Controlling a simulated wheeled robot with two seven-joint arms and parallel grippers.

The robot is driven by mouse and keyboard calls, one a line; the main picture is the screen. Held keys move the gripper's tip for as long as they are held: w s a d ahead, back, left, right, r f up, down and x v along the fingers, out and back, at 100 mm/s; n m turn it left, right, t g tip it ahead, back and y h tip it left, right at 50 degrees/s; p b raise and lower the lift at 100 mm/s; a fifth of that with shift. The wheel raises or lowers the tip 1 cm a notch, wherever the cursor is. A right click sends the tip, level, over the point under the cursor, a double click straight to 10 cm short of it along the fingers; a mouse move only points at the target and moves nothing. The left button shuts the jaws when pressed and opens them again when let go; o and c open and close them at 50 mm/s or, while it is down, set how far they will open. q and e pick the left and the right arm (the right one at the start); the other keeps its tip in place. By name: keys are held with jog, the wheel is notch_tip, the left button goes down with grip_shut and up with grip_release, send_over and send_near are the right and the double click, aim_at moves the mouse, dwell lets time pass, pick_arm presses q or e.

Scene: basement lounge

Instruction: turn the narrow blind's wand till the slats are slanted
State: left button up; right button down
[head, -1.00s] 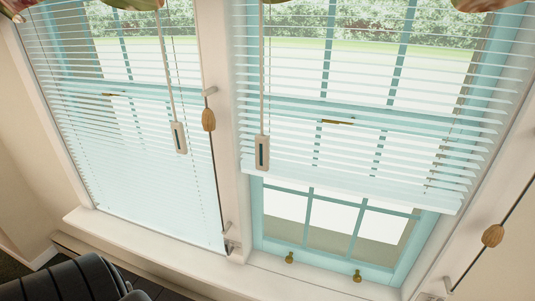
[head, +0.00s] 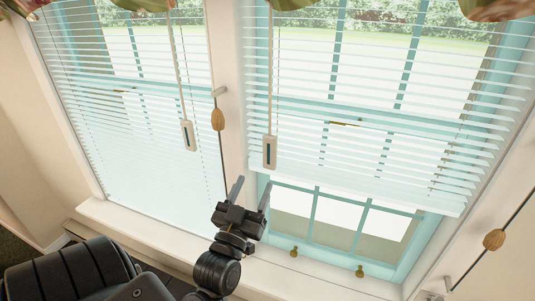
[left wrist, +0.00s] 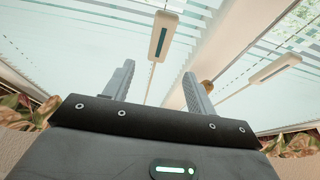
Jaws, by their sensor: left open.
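The narrow blind (head: 140,130) is the left one, let down to the sill. Its slats show thin gaps at the top and look denser lower down. Its wand (head: 188,135) hangs from a pale cord with a white grip at its end. The wrist view seems upside down; there this wand (left wrist: 275,68) appears at the right. My left gripper (head: 252,183) is open and empty, fingers pointing up, below and to the right of the narrow blind's wand and apart from it. It also shows in the left wrist view (left wrist: 158,68). My right gripper is out of view.
The wide blind (head: 380,120) is partly raised; its similar wand (head: 270,152) hangs just above my left gripper. A wooden cord tassel (head: 217,119) hangs between the wands, by the white post (head: 229,60). A sill (head: 150,230) runs below.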

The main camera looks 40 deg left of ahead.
aim_at(269, 152)
pick_arm(q)
jog(key=p+x, duration=0.3)
jog(key=x, duration=0.7)
jog(key=shift+p, duration=0.35)
jog(key=shift+w+a+r, duration=0.1)
jog(key=shift+w+a, duration=0.05)
jog(key=shift+w, duration=0.25)
jog(key=c, duration=1)
